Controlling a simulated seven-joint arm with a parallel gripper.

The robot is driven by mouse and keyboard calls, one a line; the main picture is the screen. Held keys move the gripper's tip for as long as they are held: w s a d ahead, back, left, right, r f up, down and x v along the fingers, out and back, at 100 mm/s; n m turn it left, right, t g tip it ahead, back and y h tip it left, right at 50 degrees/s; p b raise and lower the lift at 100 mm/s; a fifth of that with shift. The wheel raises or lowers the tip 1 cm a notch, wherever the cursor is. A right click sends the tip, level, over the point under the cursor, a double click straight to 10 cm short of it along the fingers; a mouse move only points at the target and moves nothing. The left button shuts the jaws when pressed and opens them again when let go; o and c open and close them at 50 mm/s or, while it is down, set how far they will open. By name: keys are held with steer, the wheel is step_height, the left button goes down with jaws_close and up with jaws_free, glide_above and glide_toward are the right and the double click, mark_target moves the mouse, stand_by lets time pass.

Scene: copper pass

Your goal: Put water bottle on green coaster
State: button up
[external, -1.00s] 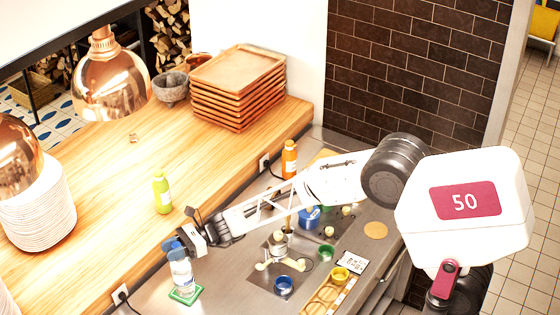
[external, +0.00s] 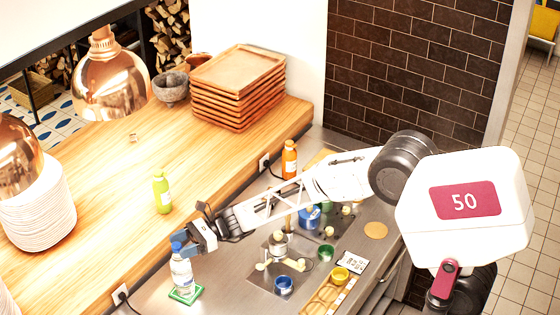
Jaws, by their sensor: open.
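The water bottle (external: 181,272) is clear with a blue cap and a pale label. It stands upright on the green coaster (external: 187,296), whose edges show around its base. The coaster lies on the steel counter at the lower left. My gripper (external: 190,244) is open just to the right of the bottle's cap and neck. The bottle is not between the fingers as far as I can see; a small gap to the cap is hard to judge.
A green bottle (external: 162,192) stands on the wooden counter behind, and an orange bottle (external: 289,159) stands farther right. A stack of wooden trays (external: 238,85) is at the back.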

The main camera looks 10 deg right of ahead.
steer(key=v, duration=0.8)
steer(key=shift+d, duration=0.25)
steer(key=shift+w, duration=0.15)
stand_by(0.3)
steer(key=s+d+r+n+t+h, duration=0.2)
steer(key=s+d+n+h, duration=0.15)
steer(key=d, duration=1.25)
steer(key=s+d+r+n+t+h, duration=0.2)
steer(key=d+n+h, duration=0.25)
steer(key=d, duration=1.25)
steer(key=s+d+f+n+t+h, duration=0.1)
steer(key=s+d+h, duration=0.3)
steer(key=d, duration=1)
steer(key=s+d+n+t+h, duration=0.4)
steer(key=s+d, duration=0.4)
steer(key=d, duration=0.6)
steer(key=shift+d+f+h, duration=0.3)
steer(key=shift+f+h, duration=0.05)
steer(key=shift+h, duration=0.05)
